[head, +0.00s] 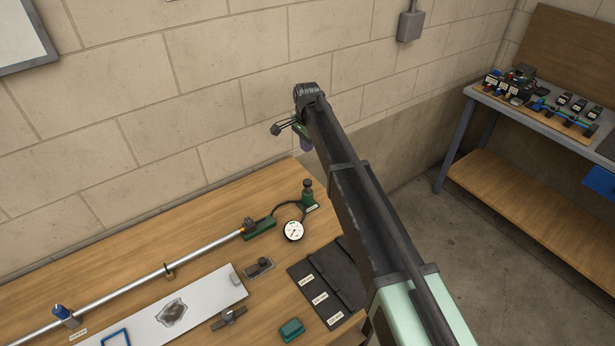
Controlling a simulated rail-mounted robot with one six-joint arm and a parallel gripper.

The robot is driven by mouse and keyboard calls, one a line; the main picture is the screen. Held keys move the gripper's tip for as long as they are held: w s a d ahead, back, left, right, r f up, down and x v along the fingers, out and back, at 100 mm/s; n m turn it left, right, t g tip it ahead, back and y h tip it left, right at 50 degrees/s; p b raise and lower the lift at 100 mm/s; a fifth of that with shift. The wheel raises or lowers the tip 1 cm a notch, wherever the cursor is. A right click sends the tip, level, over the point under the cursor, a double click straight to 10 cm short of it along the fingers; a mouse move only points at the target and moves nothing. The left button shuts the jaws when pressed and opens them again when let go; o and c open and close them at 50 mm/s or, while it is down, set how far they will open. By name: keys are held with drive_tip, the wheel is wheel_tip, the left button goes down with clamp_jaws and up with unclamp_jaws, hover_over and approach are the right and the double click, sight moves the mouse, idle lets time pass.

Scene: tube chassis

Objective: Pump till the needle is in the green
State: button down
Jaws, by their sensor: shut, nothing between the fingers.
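A small green hand pump (309,203) with a dark upright knob (307,184) stands near the back right edge of the wooden bench. A round white-faced gauge (293,231) lies in front of it, joined by a dark hose. Its needle and any green band are too small to read. My gripper (304,145) is at the far end of my arm, in the air, above the pump in the picture and apart from it. It is shut and empty, and partly hidden by my arm.
A long silver tube (130,291) runs from a green end block (260,229) across the bench (215,215). A white plate (190,312), a dark labelled tray (325,283) and a green box (291,329) lie in front. A side table (540,115) with parts stands right.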

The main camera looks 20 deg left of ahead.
sight(307, 182)
drive_tip(key=shift+f, duration=0.15)
wheel_tip(307, 182, down, 14)
drive_tip(key=b, duration=1.4)
